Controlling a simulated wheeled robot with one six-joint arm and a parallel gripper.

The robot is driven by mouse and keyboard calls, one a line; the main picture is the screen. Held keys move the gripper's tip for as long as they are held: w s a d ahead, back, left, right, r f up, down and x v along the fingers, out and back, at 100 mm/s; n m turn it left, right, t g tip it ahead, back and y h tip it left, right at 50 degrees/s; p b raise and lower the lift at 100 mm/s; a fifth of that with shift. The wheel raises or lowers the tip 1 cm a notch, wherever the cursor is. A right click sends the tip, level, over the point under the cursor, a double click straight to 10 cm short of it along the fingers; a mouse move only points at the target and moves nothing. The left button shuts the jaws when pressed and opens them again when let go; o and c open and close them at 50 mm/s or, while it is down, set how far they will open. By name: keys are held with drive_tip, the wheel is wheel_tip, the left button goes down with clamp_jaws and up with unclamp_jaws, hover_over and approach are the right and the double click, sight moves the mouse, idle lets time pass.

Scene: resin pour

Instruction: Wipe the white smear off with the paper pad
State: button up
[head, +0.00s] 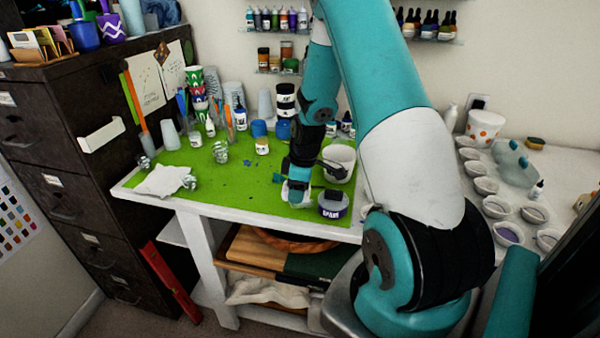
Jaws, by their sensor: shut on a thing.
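My gripper (297,193) points down over the green mat (235,185), near the front edge of the table. It is shut on a small pale thing, which looks like the paper pad (296,198); its lower side is at or close to the mat. I cannot make out the white smear; the gripper and pad may cover it. Small dark specks lie on the mat left of the gripper.
Cups and bottles stand along the back. A crumpled white cloth (162,180) lies at the left. The mat's middle is mostly clear.

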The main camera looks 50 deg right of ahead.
drive_tip(key=shift+r+p, duration=0.95)
drive_tip(key=shift+r, duration=0.65)
